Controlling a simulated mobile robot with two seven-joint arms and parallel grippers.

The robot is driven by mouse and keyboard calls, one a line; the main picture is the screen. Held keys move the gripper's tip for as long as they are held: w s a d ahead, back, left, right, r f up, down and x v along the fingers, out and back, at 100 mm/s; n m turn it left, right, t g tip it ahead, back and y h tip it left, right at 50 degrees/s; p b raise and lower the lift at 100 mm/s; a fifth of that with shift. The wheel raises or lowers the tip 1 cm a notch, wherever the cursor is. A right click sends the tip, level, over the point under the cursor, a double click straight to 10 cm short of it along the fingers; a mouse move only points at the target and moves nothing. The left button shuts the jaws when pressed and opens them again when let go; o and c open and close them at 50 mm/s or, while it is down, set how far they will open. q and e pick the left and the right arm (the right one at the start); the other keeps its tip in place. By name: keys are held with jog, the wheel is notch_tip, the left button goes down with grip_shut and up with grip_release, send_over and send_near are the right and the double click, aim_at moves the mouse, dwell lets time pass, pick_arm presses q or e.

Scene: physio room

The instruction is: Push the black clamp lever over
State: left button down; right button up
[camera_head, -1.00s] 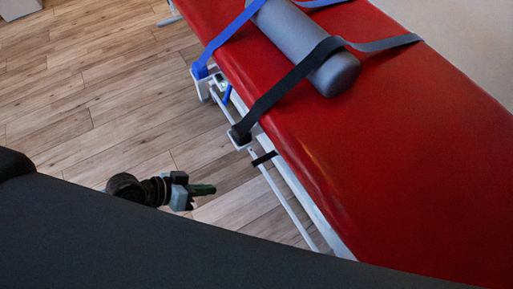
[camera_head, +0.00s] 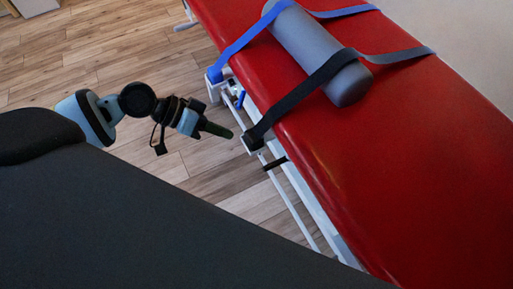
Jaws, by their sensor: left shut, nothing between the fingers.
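The black clamp lever (camera_head: 275,163) sticks out from the side of the red treatment table, just below the clamp (camera_head: 252,140) where the black strap (camera_head: 301,95) ends. My left gripper (camera_head: 219,130) is shut and empty. It is over the floor to the left of the table, pointing right at the black strap's clamp. Its fingertips are up and left of the lever, with a visible gap in the picture. My right gripper is not in view.
A grey roll (camera_head: 318,52) lies on the red table (camera_head: 400,160) under the black strap and a blue strap (camera_head: 245,39). A blue lever (camera_head: 240,99) sits by the blue strap's clamp. White rails run along the table's side.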

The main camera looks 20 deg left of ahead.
aim_at(257, 145)
pick_arm(q)
jog(key=x, duration=1)
jog(key=shift+d+f, duration=0.1)
jog(key=shift+s+d+f, duration=0.25)
jog(key=shift+f, duration=0.3)
jog(key=shift+s+d+f, duration=0.25)
jog(key=shift+f, duration=0.3)
jog(key=shift+s+d+f, duration=0.2)
jog(key=shift+d+f, duration=0.05)
jog(key=shift+f, duration=0.3)
